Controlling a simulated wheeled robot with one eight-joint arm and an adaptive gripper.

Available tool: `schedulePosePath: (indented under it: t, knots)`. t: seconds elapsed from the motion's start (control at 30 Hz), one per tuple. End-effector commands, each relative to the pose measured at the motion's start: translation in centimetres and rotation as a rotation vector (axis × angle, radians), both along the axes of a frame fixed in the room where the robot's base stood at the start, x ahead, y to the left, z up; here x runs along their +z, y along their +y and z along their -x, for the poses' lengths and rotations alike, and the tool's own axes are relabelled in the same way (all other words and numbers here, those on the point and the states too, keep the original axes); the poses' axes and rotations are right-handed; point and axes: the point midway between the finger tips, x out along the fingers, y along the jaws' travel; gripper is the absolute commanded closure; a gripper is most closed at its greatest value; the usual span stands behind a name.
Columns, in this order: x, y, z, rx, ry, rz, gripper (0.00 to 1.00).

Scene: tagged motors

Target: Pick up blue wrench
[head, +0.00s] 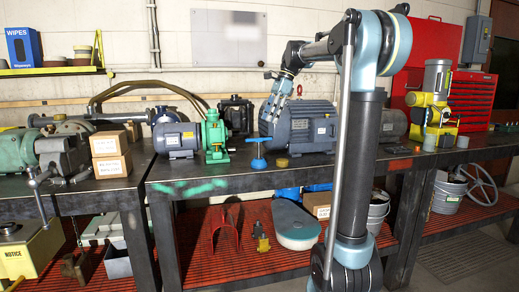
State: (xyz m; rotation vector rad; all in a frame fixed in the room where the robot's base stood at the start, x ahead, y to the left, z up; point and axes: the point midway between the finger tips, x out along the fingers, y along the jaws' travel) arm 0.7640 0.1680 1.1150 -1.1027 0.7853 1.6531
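A blue T-shaped tool (258,154), which looks like the blue wrench, stands on the dark workbench (215,183) near its front edge. It has a flat crossbar on top, a short stem and a round base. My arm rises in front of the bench and bends over to the left. My gripper (272,112) points down in front of the large dark blue motor, above and slightly right of the blue tool, apart from it. The fingers are small and blend with the motor, so I cannot tell whether they are open.
The large motor (310,128) stands right of the tool. A green pump (214,138) with a blue-grey motor (176,140) stands left. A small orange piece (281,162) lies close by on the right. Cardboard boxes (110,154) are stacked farther left. The bench front around the tool is fairly clear.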

Motion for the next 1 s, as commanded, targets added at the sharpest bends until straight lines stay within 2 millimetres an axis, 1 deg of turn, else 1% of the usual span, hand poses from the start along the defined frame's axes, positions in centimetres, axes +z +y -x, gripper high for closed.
schedulePosePath:
  t: [0.03,0.1,0.3,0.4,0.57,0.67,0.83,1.0]
  knots:
    - [-0.9,0.4,0.1,0.002,-0.001,0.000,0.63]
    - [-2.0,0.8,0.3,0.003,0.000,0.000,0.63]
    - [-5.0,2.0,0.7,0.002,0.000,0.000,0.63]
    - [-6.0,2.4,0.9,0.002,0.000,0.000,0.63]
    - [-6.6,2.6,1.0,0.001,0.001,0.000,0.63]
    - [-7.4,3.1,1.0,0.001,0.001,0.000,0.63]
    - [-9.4,4.3,1.1,0.003,-0.001,0.000,0.63]
    - [-10.9,4.8,1.3,0.001,0.000,0.000,0.63]
